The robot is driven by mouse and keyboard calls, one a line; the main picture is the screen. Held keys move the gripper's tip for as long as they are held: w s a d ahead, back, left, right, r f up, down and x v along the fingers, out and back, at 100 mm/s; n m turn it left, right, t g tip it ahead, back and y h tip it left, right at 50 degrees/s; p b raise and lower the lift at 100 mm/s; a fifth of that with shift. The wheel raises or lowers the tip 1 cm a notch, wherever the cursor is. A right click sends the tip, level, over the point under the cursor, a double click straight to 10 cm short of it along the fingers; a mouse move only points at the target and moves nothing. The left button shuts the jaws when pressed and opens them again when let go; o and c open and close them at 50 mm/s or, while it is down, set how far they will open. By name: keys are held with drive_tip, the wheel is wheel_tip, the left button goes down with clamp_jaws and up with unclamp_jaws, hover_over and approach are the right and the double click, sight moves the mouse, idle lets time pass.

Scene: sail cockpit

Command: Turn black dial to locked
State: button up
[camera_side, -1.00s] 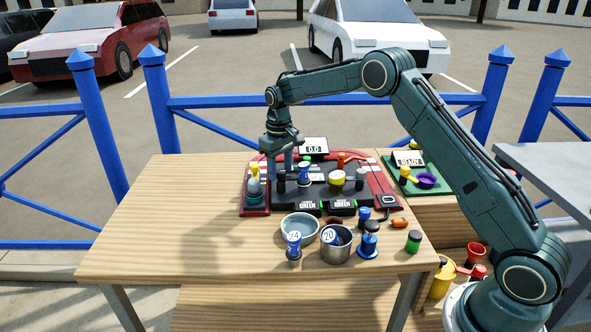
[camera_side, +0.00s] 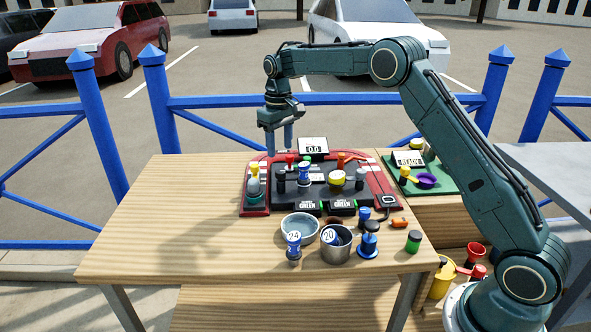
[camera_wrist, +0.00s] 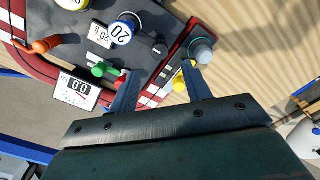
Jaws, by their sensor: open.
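A small black upright knob (camera_side: 281,182), which looks like the black dial, stands on the left part of the dark panel (camera_side: 318,192). In the wrist view, a small dark round top (camera_wrist: 160,47) appears to be the same knob. Its marking and setting are too small to read. My gripper (camera_side: 279,150) is above the panel's back left, fingers pointing down, open and empty. In the wrist view the gripper (camera_wrist: 158,72) has its fingers spread apart, with no object between them. It is apart from the black knob.
A blue knob marked 20 (camera_wrist: 122,30), a green handle (camera_wrist: 98,70) and a grey round knob (camera_wrist: 201,50) crowd the panel. A 0.0 display (camera_side: 313,147) stands behind. Bowl (camera_side: 300,226) and metal cup (camera_side: 336,245) stand in front. The table's left side is clear.

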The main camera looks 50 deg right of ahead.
wheel_tip(320, 180, up, 6)
drive_tip(key=shift+r, duration=0.15)
drive_tip(key=shift+r, duration=0.1)
idle(0.5)
drive_tip(key=s+a+r+t, duration=0.1)
drive_tip(key=s+a+r, duration=0.2)
drive_tip(key=s+r, duration=0.45)
drive_tip(key=s+a+r+t, duration=0.2)
drive_tip(key=s+r, duration=0.2)
drive_tip(key=s, duration=0.7)
drive_tip(key=s+a+f+t, duration=0.1)
drive_tip(key=s+f, duration=0.2)
drive_tip(key=s, duration=0.8)
drive_tip(key=s+a+f+t, duration=0.1)
drive_tip(key=s+f, duration=0.3)
drive_tip(key=s, duration=0.7)
drive_tip(key=shift+s+a+f+t, duration=0.15)
drive_tip(key=shift+a+t, duration=0.15)
drive_tip(key=shift+a, duration=0.1)
